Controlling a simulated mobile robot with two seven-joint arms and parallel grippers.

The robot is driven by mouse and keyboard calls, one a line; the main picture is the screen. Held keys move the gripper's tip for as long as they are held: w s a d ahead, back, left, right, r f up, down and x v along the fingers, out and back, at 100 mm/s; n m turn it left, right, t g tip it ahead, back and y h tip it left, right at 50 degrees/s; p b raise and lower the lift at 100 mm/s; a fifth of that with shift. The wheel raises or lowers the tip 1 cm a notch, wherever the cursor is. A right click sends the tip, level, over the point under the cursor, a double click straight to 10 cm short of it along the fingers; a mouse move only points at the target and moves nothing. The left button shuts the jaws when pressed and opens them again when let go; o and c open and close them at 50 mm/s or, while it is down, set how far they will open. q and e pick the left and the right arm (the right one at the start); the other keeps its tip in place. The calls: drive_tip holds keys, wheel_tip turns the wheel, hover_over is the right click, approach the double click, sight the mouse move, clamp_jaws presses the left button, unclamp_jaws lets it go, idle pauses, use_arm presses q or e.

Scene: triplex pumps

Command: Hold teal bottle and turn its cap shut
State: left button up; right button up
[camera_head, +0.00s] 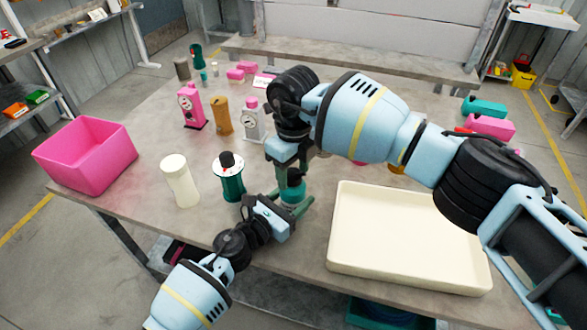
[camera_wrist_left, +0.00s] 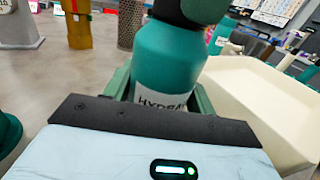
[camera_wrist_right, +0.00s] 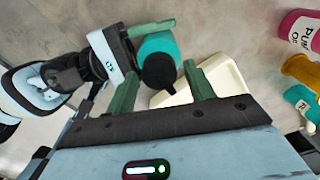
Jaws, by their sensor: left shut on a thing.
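The teal bottle (camera_head: 292,191) stands near the table's front edge, with its black cap (camera_head: 294,174) on top. In the left wrist view the bottle (camera_wrist_left: 167,62) is upright between the fingers, with a label reading "HYDRA". My left gripper (camera_head: 284,208) is shut on the bottle's body. My right gripper (camera_head: 292,163) is above the bottle, pointing down. In the right wrist view its two fingers are apart, with the black cap (camera_wrist_right: 158,70) between their tips and a gap on both sides. Whether the cap is fully seated cannot be seen.
A cream tray (camera_head: 408,271) lies right of the bottle. A green container with a white disc (camera_head: 228,165) and a cream cylinder (camera_head: 180,182) stand to the left. A pink bin (camera_head: 85,155) is at the far left. Pink and grey pumps stand behind.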

drive_tip(key=c, duration=0.8)
drive_tip(key=shift+m, duration=0.4)
drive_tip(key=m, duration=0.3)
drive_tip(key=shift+m, duration=0.4)
drive_tip(key=m, duration=0.4)
drive_tip(key=shift+a+m, duration=0.1)
drive_tip(key=shift+m, duration=0.2)
drive_tip(key=m, duration=0.8)
drive_tip(key=shift+m, duration=0.3)
drive_tip(key=shift+r, duration=0.1)
drive_tip(key=o, duration=1)
